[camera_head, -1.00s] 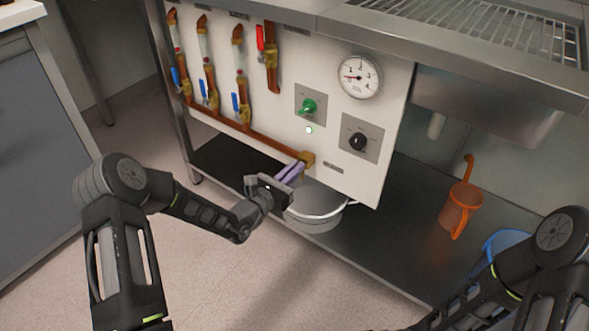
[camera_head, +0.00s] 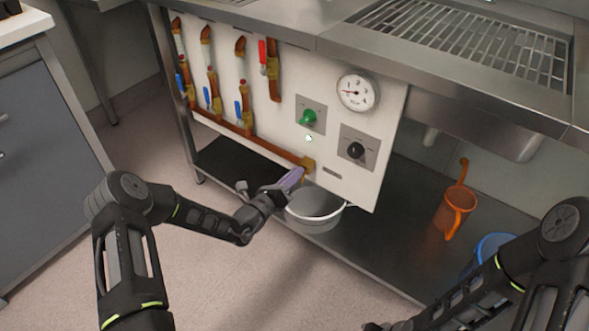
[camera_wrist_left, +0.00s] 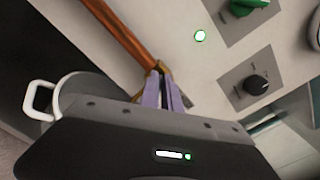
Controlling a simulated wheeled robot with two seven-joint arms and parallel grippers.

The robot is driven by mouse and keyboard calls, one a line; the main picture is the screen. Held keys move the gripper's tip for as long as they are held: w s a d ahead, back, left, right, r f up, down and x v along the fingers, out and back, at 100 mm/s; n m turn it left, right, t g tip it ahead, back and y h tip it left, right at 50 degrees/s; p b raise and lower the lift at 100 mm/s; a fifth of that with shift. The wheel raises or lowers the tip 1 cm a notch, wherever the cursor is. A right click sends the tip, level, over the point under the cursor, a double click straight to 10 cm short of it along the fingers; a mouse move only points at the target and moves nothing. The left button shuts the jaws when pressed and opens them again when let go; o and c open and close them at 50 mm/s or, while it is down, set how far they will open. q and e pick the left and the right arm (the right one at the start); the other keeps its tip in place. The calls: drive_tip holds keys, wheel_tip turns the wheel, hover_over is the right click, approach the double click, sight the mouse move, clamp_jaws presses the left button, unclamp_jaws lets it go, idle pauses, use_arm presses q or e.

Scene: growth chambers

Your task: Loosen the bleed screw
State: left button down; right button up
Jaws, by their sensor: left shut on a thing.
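The brass end fitting (camera_head: 307,163) sits at the right end of the copper pipe, low on the white panel. It also shows in the left wrist view (camera_wrist_left: 155,73). My left gripper (camera_head: 298,173) has its purple fingers at the underside of this fitting. In the left wrist view the fingertips (camera_wrist_left: 167,78) are close together and shut on the bleed screw, which they mostly hide. A white-rimmed grey pot (camera_head: 315,210) stands on the lower shelf below the fitting. My right forearm enters at lower right; its gripper is out of view.
The panel carries a green knob (camera_head: 309,117), a black knob (camera_head: 355,150), a gauge (camera_head: 356,92) and several pipe valves. An orange jug (camera_head: 455,210) and a blue container (camera_head: 490,248) stand on the dark lower shelf (camera_head: 385,235). The bench edge overhangs the panel.

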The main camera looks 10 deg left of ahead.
use_arm(q)
drive_tip(key=shift+a+f+n+p, duration=0.1)
drive_tip(key=shift+n+p, duration=0.7)
drive_tip(key=shift+n, duration=1.2)
drive_tip(key=shift+a+f+n+p, duration=0.1)
drive_tip(key=shift+n+p, duration=0.7)
drive_tip(key=shift+n, duration=1.2)
drive_tip(key=c, duration=1.6)
unclamp_jaws()
drive_tip(key=p+v, duration=0.2)
drive_tip(key=v, duration=0.5)
drive_tip(key=shift+s, duration=0.35)
